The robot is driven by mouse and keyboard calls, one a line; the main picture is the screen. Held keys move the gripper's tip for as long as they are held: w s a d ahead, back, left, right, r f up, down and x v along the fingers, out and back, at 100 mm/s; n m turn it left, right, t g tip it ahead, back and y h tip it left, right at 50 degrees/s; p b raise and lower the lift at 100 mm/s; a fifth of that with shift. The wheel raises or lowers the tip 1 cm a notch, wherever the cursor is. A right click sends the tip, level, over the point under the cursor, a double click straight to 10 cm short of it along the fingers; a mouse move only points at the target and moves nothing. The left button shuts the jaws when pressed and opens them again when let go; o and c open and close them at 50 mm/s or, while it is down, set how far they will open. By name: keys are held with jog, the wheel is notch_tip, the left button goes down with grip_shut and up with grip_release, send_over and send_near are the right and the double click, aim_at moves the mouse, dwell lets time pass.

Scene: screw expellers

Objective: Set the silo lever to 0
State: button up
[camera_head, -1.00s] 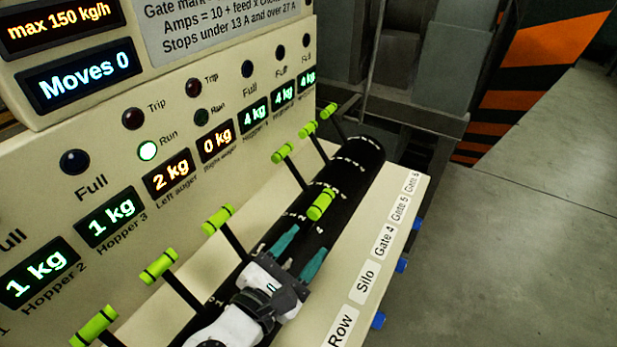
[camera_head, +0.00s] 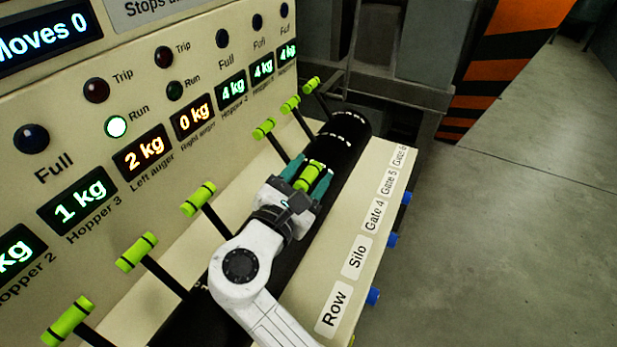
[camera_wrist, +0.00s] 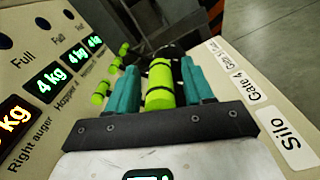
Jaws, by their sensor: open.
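The lever between my fingers has a bright green handle (camera_head: 309,177) with a dark band; it stands apart from the other levers, and I take it as the silo lever. My gripper (camera_head: 312,168) is open, with a teal finger on each side of this handle. In the wrist view the green handle (camera_wrist: 159,88) sits between the two fingers (camera_wrist: 160,66), with small or unclear gaps. The lever's shaft and slot are hidden by my gripper. The "Silo" label (camera_head: 357,257) is on the cream panel's right edge.
Other green-handled levers stand nearby: one (camera_head: 198,199) to the left, one (camera_head: 264,129) beyond, and several more along the black drum (camera_head: 347,125). The display panel (camera_head: 60,120) rises on the left. Blue knobs (camera_head: 373,297) line the right edge; open floor (camera_head: 500,240) lies beyond.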

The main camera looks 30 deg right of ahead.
grip_shut()
dwell(0.5)
